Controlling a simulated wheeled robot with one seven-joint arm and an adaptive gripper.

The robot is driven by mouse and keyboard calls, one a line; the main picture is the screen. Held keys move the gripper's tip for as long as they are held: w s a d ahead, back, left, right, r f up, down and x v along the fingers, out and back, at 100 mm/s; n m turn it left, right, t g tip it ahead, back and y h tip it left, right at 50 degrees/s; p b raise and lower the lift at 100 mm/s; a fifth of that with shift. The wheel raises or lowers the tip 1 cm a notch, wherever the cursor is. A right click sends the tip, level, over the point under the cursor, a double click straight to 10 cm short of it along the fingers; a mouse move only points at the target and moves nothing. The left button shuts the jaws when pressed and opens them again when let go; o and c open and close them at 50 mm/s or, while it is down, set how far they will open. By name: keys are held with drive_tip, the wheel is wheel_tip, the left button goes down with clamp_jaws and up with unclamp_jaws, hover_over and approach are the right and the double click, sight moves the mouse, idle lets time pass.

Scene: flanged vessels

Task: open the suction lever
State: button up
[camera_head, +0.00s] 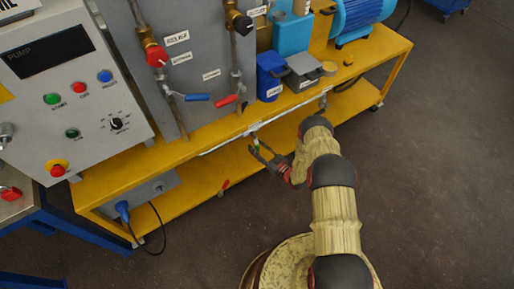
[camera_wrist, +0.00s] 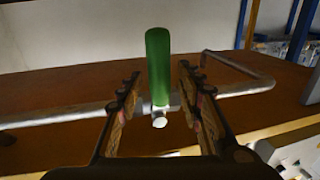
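A green-handled lever (camera_wrist: 158,62) stands upright in the wrist view, on a small grey valve body (camera_wrist: 159,119) set in a horizontal metal pipe (camera_wrist: 85,116). In the head view, the green handle (camera_head: 257,143) is a small spot at the front edge of the yellow bench. My gripper (camera_head: 257,149) is open there. In the wrist view, the fingers of my gripper (camera_wrist: 159,72) stand on either side of the green handle, with a visible gap on each side. I cannot read a label naming this lever.
On the grey panel (camera_head: 178,75) above are a blue lever (camera_head: 197,97) and a red lever (camera_head: 227,101). The yellow bench (camera_head: 190,148) has a lower shelf. A control box (camera_head: 70,85) stands left. The floor (camera_head: 440,150) to the right is clear.

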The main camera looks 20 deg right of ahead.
drive_tip(key=shift+c, duration=0.8)
drive_tip(key=c, duration=0.8)
